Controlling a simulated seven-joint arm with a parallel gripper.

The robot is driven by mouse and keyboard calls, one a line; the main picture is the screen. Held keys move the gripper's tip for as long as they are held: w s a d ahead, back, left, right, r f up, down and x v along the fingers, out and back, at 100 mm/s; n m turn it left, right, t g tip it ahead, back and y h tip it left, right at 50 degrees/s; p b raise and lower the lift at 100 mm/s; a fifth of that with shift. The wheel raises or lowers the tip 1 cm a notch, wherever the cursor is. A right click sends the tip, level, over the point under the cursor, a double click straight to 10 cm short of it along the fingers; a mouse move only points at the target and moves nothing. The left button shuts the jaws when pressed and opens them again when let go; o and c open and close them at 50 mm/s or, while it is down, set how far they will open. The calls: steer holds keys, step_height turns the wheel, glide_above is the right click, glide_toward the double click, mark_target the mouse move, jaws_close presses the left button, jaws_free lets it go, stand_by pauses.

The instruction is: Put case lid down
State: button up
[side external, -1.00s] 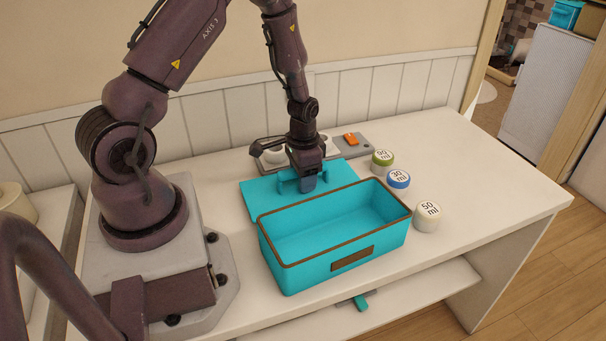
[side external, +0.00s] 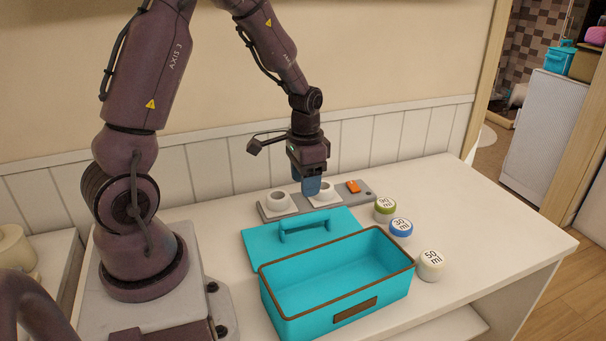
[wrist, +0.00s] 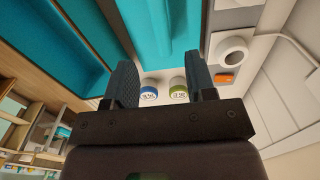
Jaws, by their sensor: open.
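The teal case lid (side external: 262,250) lies flat on the white table behind the open teal case (side external: 285,317), with its handle (side external: 304,225) facing up. The case is a teal box with a brown rim, and looks empty inside. My gripper (side external: 312,190) is above and behind the lid, clear of its handle, near the grey tray. In the wrist view my gripper (wrist: 160,85) has its two blue fingers apart with nothing between them. The lid's teal handle (wrist: 152,30) and the case (wrist: 68,45) also show there.
A grey tray (side external: 262,211) holds two white cups and an orange item (side external: 353,186). To the right stand three round lidded containers: green (side external: 385,206), blue (side external: 401,226) and white (side external: 431,264). The table is bare at the right.

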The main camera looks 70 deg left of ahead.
steer(key=s+d+r+t, duration=0.25)
steer(key=d+r, duration=0.55)
steer(key=r, duration=0.5)
steer(key=s+d+r+t, duration=0.3)
steer(key=s+d+r, duration=0.3)
steer(key=s, duration=0.3)
steer(key=shift+d+r, duration=0.4)
steer(key=shift+d, duration=0.1)
